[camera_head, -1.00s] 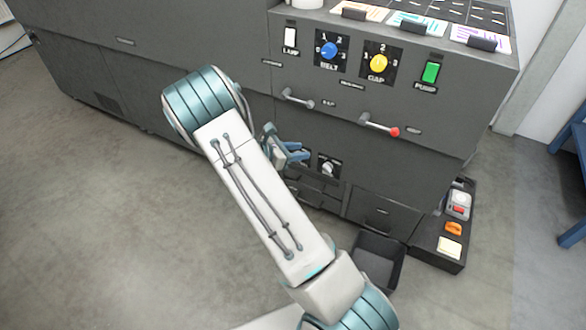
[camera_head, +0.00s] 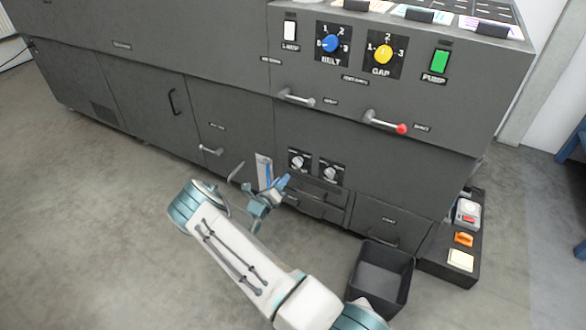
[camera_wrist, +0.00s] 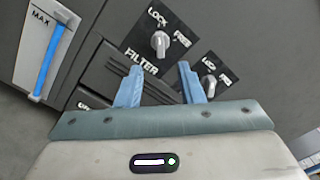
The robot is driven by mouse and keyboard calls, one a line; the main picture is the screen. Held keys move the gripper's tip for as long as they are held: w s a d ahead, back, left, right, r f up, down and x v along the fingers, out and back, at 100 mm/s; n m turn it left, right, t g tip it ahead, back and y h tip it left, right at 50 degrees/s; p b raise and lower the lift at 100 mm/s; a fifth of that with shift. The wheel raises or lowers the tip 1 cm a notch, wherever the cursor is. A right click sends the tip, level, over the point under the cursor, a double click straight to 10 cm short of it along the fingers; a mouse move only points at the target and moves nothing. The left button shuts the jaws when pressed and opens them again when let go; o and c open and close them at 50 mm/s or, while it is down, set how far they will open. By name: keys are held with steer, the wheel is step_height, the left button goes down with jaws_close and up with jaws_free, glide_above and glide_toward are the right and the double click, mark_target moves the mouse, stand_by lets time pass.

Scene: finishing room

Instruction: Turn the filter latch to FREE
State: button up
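The filter latch (camera_wrist: 160,42) is a small light knob on a black plate marked LOCK, FREE and FILTER in the wrist view. Its grip appears to point toward LOCK. In the head view it is the left one of two similar knobs (camera_head: 298,160). My gripper (camera_wrist: 158,72) is open and empty, its two blue fingers spread below the filter latch in the wrist view, with no contact visible. In the head view my gripper (camera_head: 268,190) is low in front of the cabinet, left of and below the latch.
A second LOCK/FREE knob (camera_wrist: 209,86) sits close by on the right. A gauge with a blue strip (camera_wrist: 48,62) is at the left. Drawers (camera_head: 318,205) lie below the knobs. A dark open bin (camera_head: 380,278) stands on the floor. A red-tipped lever (camera_head: 385,122) is higher up.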

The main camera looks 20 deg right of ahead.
mark_target(295, 163)
steer(key=b+x, duration=0.2)
steer(key=x, duration=0.8)
steer(key=shift+b, duration=0.3)
